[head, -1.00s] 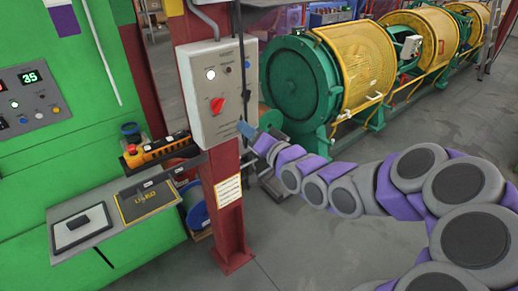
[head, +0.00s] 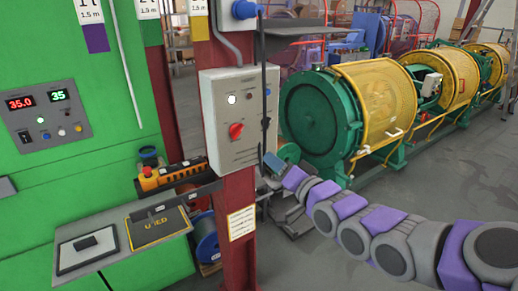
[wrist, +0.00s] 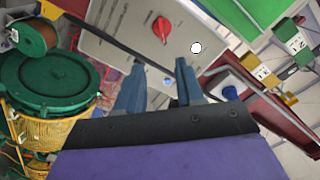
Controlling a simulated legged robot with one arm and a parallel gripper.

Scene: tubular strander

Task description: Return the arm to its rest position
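My arm reaches in from the right in the head view, its purple and grey links low over the floor. My gripper (head: 271,162) is beside the right edge of the grey control box (head: 225,132), partly hidden. In the wrist view my gripper (wrist: 161,78) has two blue fingers apart with nothing between them. The control box with its red rotary switch (wrist: 161,28) and a lit white lamp (wrist: 196,48) lies beyond the fingertips. The red switch also shows in the head view (head: 236,131). I see no contact between fingers and box.
The box hangs on a red post (head: 238,215). A green-and-yellow strander (head: 372,98) stands behind my arm. At left is a green cabinet (head: 100,115) with a shelf and an orange button panel (head: 170,176). Grey floor (head: 310,265) is open at lower middle.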

